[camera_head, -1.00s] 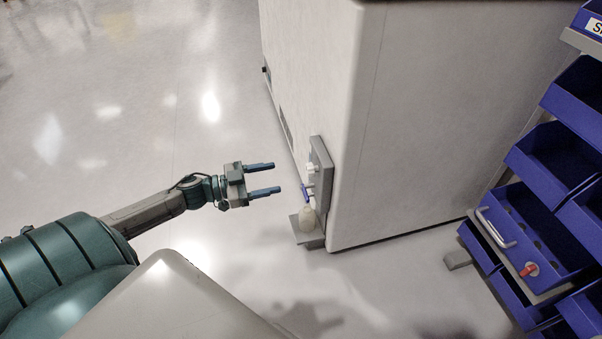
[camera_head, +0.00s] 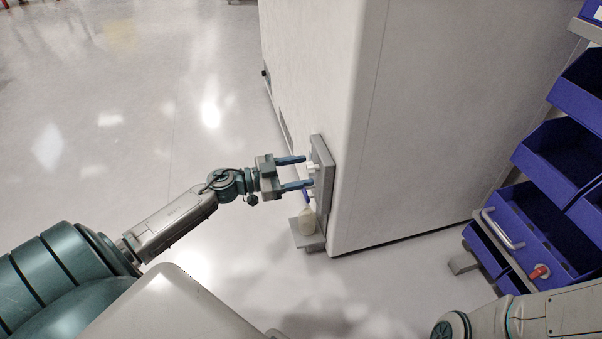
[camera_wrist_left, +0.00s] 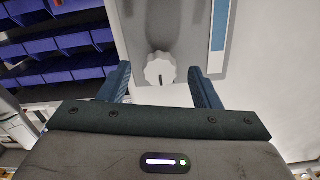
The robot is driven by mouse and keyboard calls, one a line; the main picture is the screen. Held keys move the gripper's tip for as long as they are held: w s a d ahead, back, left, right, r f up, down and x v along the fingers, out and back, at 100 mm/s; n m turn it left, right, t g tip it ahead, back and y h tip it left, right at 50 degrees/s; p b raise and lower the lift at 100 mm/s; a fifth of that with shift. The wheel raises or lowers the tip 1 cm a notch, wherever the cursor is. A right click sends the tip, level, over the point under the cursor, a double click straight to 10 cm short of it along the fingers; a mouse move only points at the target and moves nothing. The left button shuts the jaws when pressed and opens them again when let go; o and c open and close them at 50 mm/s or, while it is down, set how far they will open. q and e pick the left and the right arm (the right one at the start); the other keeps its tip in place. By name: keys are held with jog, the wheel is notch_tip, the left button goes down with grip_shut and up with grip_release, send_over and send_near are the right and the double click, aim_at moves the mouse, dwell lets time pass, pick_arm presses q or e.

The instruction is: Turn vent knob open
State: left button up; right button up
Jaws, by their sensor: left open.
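The vent knob (camera_wrist_left: 159,69) is a white, ridged knob with a dark mark, mounted on a grey panel (camera_wrist_left: 180,25) in the left wrist view. In the head view the knob (camera_head: 311,168) shows small on the grey panel (camera_head: 324,180) at the side of the large white cabinet. My left gripper (camera_head: 308,172) is open, its two blue fingers pointing at the panel. In the left wrist view the fingers (camera_wrist_left: 162,84) stand to the left and right of the knob, apart from it. My right gripper is not in view; only part of my right arm shows at the bottom right.
The white cabinet (camera_head: 440,110) fills the middle. A pale bottle (camera_head: 307,218) stands on a small grey ledge (camera_head: 312,243) below the panel. A rack of blue bins (camera_head: 560,165) stands at the right. The floor at left is clear.

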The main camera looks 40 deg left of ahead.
pick_arm(q)
jog(key=shift+w+d, duration=0.25)
jog(key=c, duration=1)
